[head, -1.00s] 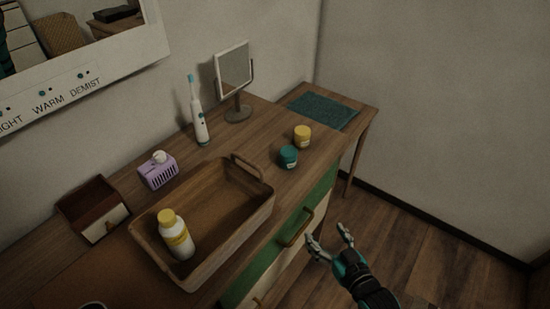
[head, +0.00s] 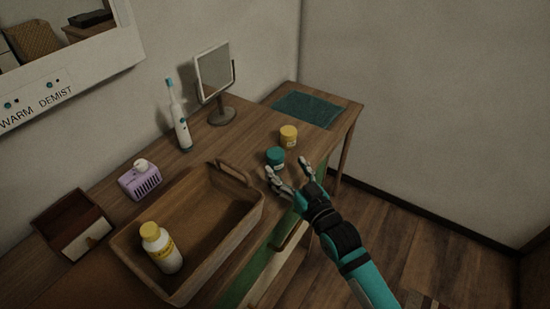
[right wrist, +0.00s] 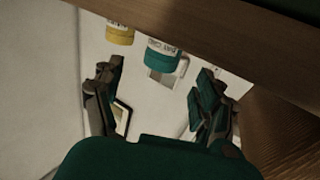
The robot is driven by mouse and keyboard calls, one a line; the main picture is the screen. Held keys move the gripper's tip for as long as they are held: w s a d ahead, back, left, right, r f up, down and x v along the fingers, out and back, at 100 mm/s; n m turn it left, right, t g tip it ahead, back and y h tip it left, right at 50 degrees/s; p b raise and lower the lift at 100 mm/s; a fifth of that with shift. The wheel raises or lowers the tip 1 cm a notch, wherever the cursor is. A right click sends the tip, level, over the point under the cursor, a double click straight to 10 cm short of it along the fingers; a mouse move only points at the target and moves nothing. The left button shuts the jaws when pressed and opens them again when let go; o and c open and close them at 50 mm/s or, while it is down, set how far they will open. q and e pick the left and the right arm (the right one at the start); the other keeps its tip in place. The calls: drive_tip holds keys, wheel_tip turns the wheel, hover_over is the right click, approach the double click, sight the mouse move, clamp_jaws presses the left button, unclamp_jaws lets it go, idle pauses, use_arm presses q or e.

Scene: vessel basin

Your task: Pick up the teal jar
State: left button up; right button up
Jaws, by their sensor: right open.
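The teal jar (head: 275,157) stands upright on the wooden counter, close to its front edge and right of the wooden tray. In the right wrist view the teal jar (right wrist: 162,55) shows at the top, beyond the fingertips. My right gripper (head: 287,171) is open and empty. Its fingers point toward the jar from the front, with the jar just past the fingertips and not between them. The open fingers also show in the right wrist view (right wrist: 158,85). My left gripper is not in view.
A yellow jar (head: 288,136) stands just behind the teal jar. The wooden tray (head: 256,208) holds a yellow-capped bottle (head: 162,247). A round-based mirror (head: 221,116), a toothbrush (head: 180,125) and a purple dispenser (head: 140,181) stand along the back. A teal mat (head: 306,109) lies at the far right.

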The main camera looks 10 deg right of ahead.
sight(280, 160)
drive_tip(key=x, duration=0.5)
drive_tip(key=shift+w+a+p, duration=0.15)
drive_tip(key=shift+w+p, duration=0.05)
drive_tip(key=shift+p, duration=0.2)
drive_tip(key=c, duration=1.2)
drive_tip(key=shift+r, duration=0.1)
drive_tip(key=shift+c, duration=0.7)
drive_tip(key=shift+r, duration=0.15)
